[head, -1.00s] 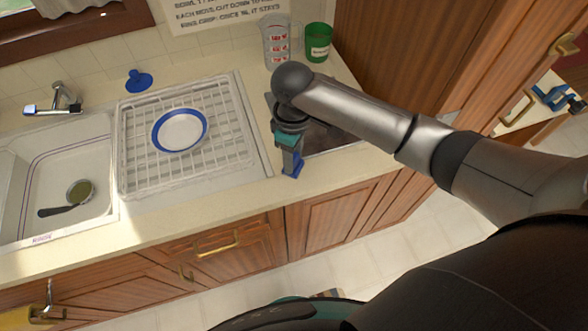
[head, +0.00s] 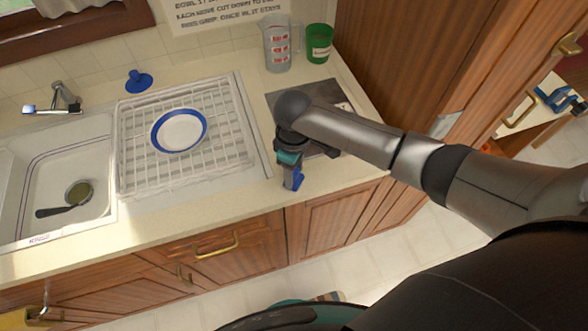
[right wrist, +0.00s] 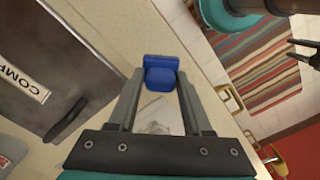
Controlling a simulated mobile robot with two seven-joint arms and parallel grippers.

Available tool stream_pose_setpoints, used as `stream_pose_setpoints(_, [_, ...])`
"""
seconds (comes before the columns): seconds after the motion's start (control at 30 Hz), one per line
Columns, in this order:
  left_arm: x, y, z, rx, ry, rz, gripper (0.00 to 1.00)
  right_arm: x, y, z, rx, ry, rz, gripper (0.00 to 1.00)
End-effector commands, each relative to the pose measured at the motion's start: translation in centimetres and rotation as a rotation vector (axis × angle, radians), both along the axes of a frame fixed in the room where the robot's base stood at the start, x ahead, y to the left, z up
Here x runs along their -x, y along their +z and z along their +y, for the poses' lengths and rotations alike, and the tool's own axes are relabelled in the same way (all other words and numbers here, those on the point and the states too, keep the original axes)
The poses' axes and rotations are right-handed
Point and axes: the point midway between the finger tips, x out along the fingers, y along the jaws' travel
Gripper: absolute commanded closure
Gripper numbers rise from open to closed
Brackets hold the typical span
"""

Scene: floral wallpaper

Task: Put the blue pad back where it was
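A small blue pad (head: 294,179) is at the tip of my right gripper (head: 290,170), just right of the dish rack's front corner and near the counter's front edge. In the right wrist view the blue pad (right wrist: 161,72) sits between the two fingertips, and the gripper (right wrist: 160,85) is shut on it. The pad shows over pale counter; I cannot tell whether it touches the surface. My left gripper is out of the head view; two dark, spaced prongs at the right edge of the wrist view look like its open fingers (right wrist: 304,53).
A white dish rack (head: 235,125) holds a blue-rimmed plate (head: 181,131). A dark panel labelled COMP… (right wrist: 60,62) lies in the counter (head: 350,177) beside the gripper. A measuring jug (head: 277,45) and green cup (head: 319,43) stand behind. The sink (head: 80,165) is left.

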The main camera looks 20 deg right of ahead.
Motion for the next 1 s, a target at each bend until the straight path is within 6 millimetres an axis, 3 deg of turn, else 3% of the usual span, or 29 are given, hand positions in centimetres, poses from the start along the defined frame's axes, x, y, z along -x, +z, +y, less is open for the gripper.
stream_pose_setpoints(0.17, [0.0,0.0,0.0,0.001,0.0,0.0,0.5,0.1,0.0,0.0,0.0,0.0,0.001,0.28])
stream_pose_setpoints(0.53, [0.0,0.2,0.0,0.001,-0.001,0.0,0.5,0.0,0.7,0.0,0.0,0.001,0.0,0.27])
stream_pose_setpoints(1.0, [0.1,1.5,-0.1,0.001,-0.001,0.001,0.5,0.0,9.9,0.0,-0.001,0.001,-0.002,0.27])
